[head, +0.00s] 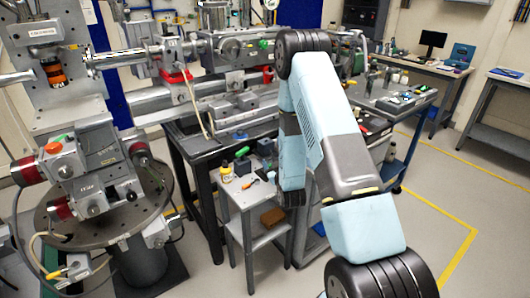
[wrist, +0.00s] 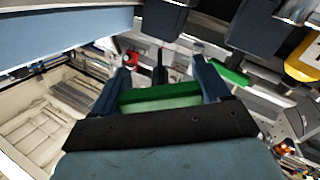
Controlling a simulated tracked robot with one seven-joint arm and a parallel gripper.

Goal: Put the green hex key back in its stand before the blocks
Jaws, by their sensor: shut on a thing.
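My gripper (wrist: 165,88) shows in the wrist view, its two dark blue fingers closed on a green bar, which I take as the green hex key (wrist: 160,98). The key lies across between the fingers; its ends are partly hidden by them. Dark blocks (wrist: 164,19) stand beyond the fingers at the top of the wrist view. I cannot tell which one is the stand.
Another green handle (wrist: 231,72) lies right of the fingers. A yellow bottle (head: 227,173), an orange-handled tool (head: 250,183) and a green-handled piece (head: 242,152) are on the side table. A pale bin (wrist: 35,128) is at left in the wrist view. Floor at right is clear.

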